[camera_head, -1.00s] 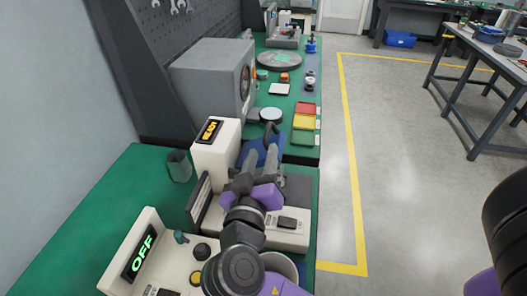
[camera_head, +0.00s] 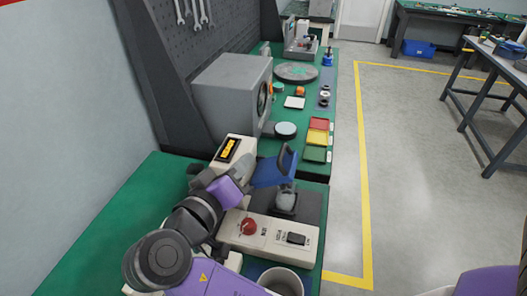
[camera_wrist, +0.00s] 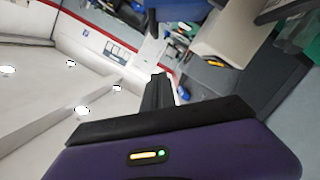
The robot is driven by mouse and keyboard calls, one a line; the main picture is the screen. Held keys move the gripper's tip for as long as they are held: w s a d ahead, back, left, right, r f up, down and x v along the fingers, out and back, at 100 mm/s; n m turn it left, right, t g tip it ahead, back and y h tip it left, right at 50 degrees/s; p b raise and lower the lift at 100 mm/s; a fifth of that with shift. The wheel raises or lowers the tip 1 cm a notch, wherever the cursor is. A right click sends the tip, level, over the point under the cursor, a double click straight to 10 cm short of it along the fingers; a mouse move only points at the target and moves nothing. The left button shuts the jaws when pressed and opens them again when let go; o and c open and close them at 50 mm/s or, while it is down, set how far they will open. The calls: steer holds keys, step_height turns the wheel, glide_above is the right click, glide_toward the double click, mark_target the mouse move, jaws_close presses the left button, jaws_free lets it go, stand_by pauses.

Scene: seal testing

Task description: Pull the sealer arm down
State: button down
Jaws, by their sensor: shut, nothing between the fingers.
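The sealer stands on the green bench in the head view. A grey piece (camera_head: 286,200) sits on the base under the arm. My gripper (camera_head: 245,162) is shut and empty, just left of the blue arm. Contact between them cannot be told. The closed fingers also show in the wrist view (camera_wrist: 158,92).
A grey box-shaped machine (camera_head: 232,90) stands behind the sealer, beside a dark pegboard (camera_head: 205,35). Red, yellow and green trays (camera_head: 318,138) lie to its right. A white cup (camera_head: 281,281) is at the front. The floor right of the bench is open.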

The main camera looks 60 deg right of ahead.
steer(key=p, duration=0.1)
glide_above(272, 174)
steer(key=w+a, duration=0.2)
steer(key=f, duration=0.1)
steer(key=shift+s+d+f+p, duration=0.25)
steer(key=shift+s+d+f, duration=0.15)
steer(key=shift+f, duration=0.25)
steer(key=shift+s+d+f+p, duration=0.25)
steer(key=shift+d+f, duration=0.15)
steer(key=shift+f, duration=0.2)
steer(key=shift+s+d+f, duration=0.2)
steer(key=shift+s+f, duration=0.2)
steer(key=shift+f, duration=0.15)
